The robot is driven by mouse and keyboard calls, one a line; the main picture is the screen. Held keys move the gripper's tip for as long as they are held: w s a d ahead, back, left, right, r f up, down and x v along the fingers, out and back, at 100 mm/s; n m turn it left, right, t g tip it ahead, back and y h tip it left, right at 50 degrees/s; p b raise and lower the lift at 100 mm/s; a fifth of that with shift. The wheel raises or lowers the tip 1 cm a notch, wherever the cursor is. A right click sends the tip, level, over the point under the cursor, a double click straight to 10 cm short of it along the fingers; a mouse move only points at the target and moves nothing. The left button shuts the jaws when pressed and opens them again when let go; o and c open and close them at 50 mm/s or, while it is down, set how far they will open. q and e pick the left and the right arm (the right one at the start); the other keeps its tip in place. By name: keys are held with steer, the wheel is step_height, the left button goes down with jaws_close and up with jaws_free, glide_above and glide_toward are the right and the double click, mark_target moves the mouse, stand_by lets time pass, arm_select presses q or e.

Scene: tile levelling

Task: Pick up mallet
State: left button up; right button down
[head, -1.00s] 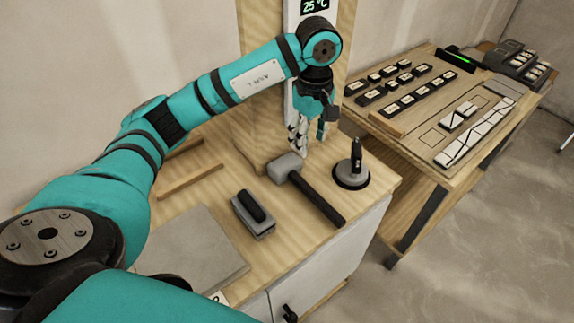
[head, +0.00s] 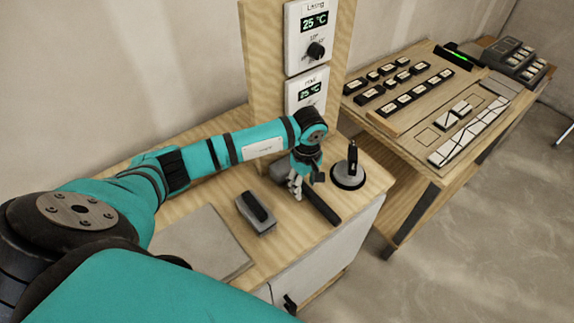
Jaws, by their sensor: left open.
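The mallet lies on the wooden bench top, with its dark handle (head: 322,207) pointing toward the bench's front right edge. Its grey head (head: 279,171) is partly hidden behind my left gripper. My left gripper (head: 296,190) is open and hangs fingers down over the mallet, near where head and handle meet. I cannot tell whether the fingers touch the mallet. My right gripper is not in view.
A suction cup tool (head: 348,177) stands close right of the mallet. A grey block with a black handle (head: 256,213) lies to its left, and a grey slab (head: 200,243) further left. A post with thermostat panels (head: 306,40) rises behind.

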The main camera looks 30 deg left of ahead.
arm_select(q)
steer(key=shift+f, duration=0.6)
jaws_close()
steer(key=shift+w+r, duration=0.1)
